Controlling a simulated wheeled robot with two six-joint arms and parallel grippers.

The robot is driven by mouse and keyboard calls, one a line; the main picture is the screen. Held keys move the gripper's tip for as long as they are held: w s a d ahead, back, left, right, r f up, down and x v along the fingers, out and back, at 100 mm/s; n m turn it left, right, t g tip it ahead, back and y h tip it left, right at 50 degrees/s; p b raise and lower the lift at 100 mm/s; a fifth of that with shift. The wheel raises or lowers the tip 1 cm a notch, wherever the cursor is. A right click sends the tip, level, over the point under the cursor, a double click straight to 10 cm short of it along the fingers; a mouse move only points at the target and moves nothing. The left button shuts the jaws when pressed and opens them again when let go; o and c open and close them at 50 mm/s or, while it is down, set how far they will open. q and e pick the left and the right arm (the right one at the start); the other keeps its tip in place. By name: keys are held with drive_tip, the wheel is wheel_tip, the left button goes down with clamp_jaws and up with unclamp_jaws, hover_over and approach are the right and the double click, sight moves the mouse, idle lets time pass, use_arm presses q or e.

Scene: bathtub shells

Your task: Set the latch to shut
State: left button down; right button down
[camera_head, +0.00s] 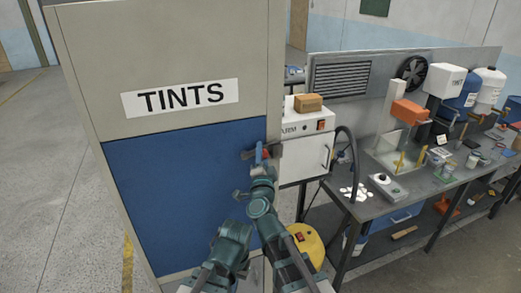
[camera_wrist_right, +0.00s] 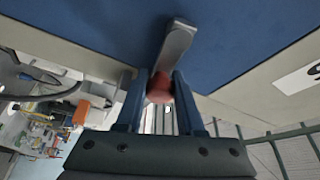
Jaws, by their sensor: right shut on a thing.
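The latch is a grey lever with a red knob on the blue lower door of the TINTS cabinet (camera_head: 165,195). In the right wrist view the grey lever (camera_wrist_right: 178,42) stands out from the blue panel, and its red knob (camera_wrist_right: 160,88) sits between the two fingers. My right gripper (camera_head: 260,153) is at the door's right edge, shut on the knob; it also shows in the right wrist view (camera_wrist_right: 160,100). In the head view the gripper hides most of the latch.
A white oven-like box (camera_head: 306,150) with a brown block (camera_head: 308,103) on top stands close right of the gripper. A workbench (camera_head: 415,185) with bottles and small items runs right. A yellow round thing (camera_head: 308,246) is below. Open floor (camera_head: 50,170) lies left.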

drive_tip(key=shift+d+f+m+g, duration=0.1)
drive_tip(key=shift+f+m+g, duration=0.35)
drive_tip(key=shift+m, duration=0.65)
drive_tip(key=shift+f, duration=0.1)
drive_tip(key=c, duration=0.5)
unclamp_jaws()
drive_tip(key=shift+w, duration=0.1)
drive_tip(key=shift+c, duration=0.2)
